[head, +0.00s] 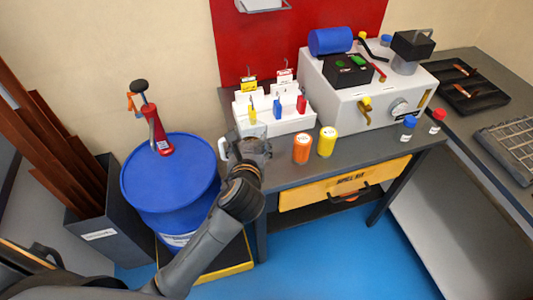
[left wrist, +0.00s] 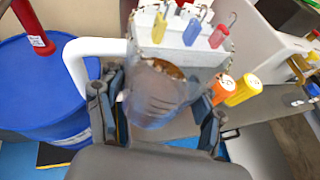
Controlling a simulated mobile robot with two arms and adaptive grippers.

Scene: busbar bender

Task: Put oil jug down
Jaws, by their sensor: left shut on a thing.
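The oil jug is a clear grey vessel with a white handle, at the left end of the dark bench (head: 372,152) in the head view. My left gripper (head: 250,156) is shut on it. In the left wrist view the jug (left wrist: 158,92) stands between the two fingers, with its white handle (left wrist: 80,62) out to the left and brownish contents showing inside. My arm hides its lower part, so I cannot tell whether its base touches the bench top. My right gripper is not in view.
An orange bottle (head: 302,149) and a yellow bottle (head: 327,141) stand right of the jug. A white rack with coloured tags (head: 283,125) is behind it. A blue drum (head: 165,200) with a red pump (head: 157,130) stands left. The bender machine (head: 330,90) fills the bench's back right.

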